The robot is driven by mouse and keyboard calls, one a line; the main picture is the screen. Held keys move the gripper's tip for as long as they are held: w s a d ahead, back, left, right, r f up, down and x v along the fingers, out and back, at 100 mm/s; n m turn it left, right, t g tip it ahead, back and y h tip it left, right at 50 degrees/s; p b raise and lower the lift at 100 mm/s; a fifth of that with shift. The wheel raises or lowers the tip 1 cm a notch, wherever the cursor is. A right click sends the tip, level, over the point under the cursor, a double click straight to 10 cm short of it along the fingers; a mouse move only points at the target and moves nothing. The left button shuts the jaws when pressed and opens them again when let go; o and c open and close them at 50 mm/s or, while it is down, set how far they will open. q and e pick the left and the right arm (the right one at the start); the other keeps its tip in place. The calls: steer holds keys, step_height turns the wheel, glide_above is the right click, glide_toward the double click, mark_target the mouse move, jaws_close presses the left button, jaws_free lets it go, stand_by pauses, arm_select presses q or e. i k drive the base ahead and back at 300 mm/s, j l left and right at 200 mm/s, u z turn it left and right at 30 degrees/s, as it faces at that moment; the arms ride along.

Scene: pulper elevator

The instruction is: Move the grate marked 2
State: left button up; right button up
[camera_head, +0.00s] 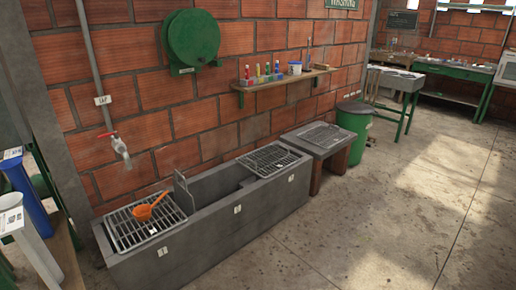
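A concrete trough (215,226) stands along the brick wall. A metal grate (126,232) covers its left end, and an orange scoop (150,207) lies on that grate. A second metal grate (268,159) covers the right end. The middle section between them is open, with a thin upright metal piece (183,188) at its left side. Small white tags sit on the trough's front at the left (163,251), middle (237,209) and right (291,178); their marks are too small to read surely. Neither of my grippers is in view.
A tap (119,147) hangs above the left grate. A shelf with bottles (285,79) is on the wall. A low table (319,138) and green bin (354,128) stand right of the trough. Blue and white containers (28,190) are at far left. Floor in front is clear.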

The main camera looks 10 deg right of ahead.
mark_target(247, 160)
steer(key=i+l+u, duration=0.15)
steer(key=i+l, duration=0.15)
steer(key=i, duration=0.2)
steer(key=i+l+u, duration=0.2)
steer(key=i+l, duration=0.2)
steer(key=i+l+u, duration=0.15)
steer(key=i+l, duration=0.3)
steer(key=i+l+u, duration=0.15)
steer(key=i+l, duration=0.35)
steer(key=i+l+u, duration=0.15)
steer(key=i+l, duration=0.3)
steer(key=i+l+u, duration=0.2)
steer(key=i+l, duration=0.15)
steer(key=l, duration=0.35)
